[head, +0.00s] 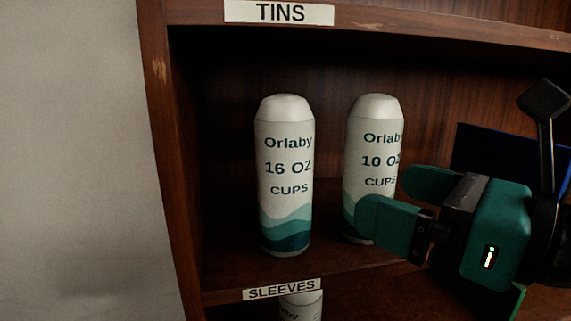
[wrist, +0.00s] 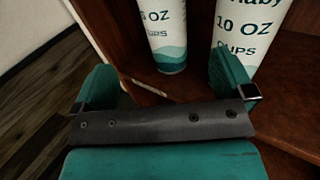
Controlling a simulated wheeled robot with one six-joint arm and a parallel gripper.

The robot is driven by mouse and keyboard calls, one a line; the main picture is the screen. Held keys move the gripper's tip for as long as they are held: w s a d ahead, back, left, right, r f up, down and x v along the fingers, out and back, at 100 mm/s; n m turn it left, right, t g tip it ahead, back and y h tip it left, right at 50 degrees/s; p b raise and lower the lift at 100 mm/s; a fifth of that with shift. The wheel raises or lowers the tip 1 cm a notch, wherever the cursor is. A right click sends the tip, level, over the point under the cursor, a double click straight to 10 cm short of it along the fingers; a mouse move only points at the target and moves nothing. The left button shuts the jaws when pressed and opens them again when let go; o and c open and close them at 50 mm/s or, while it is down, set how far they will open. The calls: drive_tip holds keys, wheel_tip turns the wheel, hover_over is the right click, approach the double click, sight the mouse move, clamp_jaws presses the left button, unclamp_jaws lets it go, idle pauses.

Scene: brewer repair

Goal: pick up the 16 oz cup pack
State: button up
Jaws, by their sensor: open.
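The 16 oz cup pack (head: 285,180) is a white upright cylinder with teal waves at its base, standing on the shelf at the left in the head view. It also shows in the wrist view (wrist: 165,38), its top cut off. My gripper (head: 385,205) is open and empty, with teal fingers. In the head view it is to the right of the 16 oz pack, in front of the lower part of the 10 oz pack. In the wrist view (wrist: 165,85) the 16 oz pack stands beyond the gap between the fingers, apart from them.
A similar 10 oz cup pack (head: 370,135) stands to the right of the 16 oz pack, also in the wrist view (wrist: 242,28). The shelf's left side wall (head: 170,150) is close to the 16 oz pack. Labels read TINS (head: 280,13) above and SLEEVES (head: 282,290) below.

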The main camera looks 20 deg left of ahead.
sight(303, 167)
drive_tip(key=p+x, duration=1.1)
drive_tip(key=shift+w+a, duration=0.1)
drive_tip(key=shift+a, duration=0.1)
drive_tip(key=p+x, duration=0.3)
drive_tip(key=x, duration=0.1)
drive_tip(key=shift+w+a+r+p, duration=0.15)
drive_tip(key=shift+w+p, duration=0.1)
drive_tip(key=shift+p, duration=0.15)
drive_tip(key=shift+w+a, duration=0.15)
drive_tip(key=shift+a, duration=0.15)
drive_tip(key=c, duration=1)
drive_tip(key=shift+c, duration=0.2)
